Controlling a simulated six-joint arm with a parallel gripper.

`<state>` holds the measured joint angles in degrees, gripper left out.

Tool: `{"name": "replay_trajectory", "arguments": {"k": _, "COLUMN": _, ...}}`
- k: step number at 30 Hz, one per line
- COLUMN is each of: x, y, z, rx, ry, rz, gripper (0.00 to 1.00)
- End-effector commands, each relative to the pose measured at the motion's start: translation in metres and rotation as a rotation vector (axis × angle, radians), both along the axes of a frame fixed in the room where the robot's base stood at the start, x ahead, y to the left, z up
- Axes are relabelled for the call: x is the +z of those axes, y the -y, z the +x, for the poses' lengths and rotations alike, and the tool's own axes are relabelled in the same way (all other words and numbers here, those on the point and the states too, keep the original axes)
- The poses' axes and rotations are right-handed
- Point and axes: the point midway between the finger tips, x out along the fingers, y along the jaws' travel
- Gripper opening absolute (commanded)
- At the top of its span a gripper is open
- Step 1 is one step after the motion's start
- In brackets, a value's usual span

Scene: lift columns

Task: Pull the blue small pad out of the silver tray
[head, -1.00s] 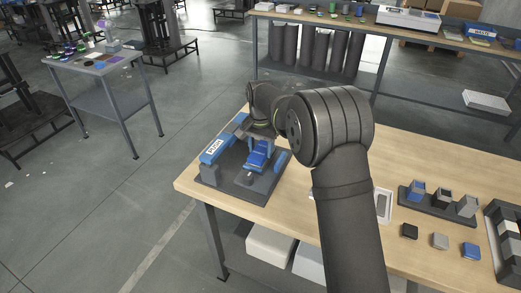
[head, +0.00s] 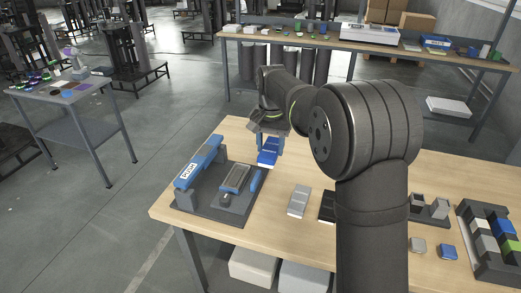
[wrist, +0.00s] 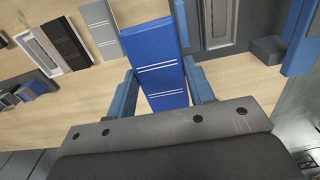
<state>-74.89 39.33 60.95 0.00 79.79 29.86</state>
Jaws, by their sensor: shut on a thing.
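The blue small pad (head: 268,152), marked with white lines, is held in my gripper (head: 268,147) above the table. In the wrist view the same pad (wrist: 160,66) stands between the two blue fingers of my gripper (wrist: 163,88), which are shut on it. The silver tray (head: 236,178) lies in the dark fixture in the head view, to the left of and below the pad. It looks empty, and the pad is apart from it. Part of the tray (wrist: 222,20) also shows at the top of the wrist view.
The fixture (head: 222,212) carries a blue bar (head: 198,163) with a white label. A grey pad (head: 299,201) and a black pad (head: 327,207) lie to its right. A stand (head: 430,209) and a block rack (head: 490,240) are farther right. My arm hides some of the table.

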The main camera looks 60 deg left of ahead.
Motion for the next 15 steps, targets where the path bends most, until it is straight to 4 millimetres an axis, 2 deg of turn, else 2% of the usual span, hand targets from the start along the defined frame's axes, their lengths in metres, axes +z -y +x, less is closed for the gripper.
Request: {"name": "replay_trajectory", "arguments": {"k": 15, "x": 0.028, "y": 0.000, "z": 0.001, "rx": 0.000, "ry": 0.001, "rz": 0.002, "gripper": 0.17}}
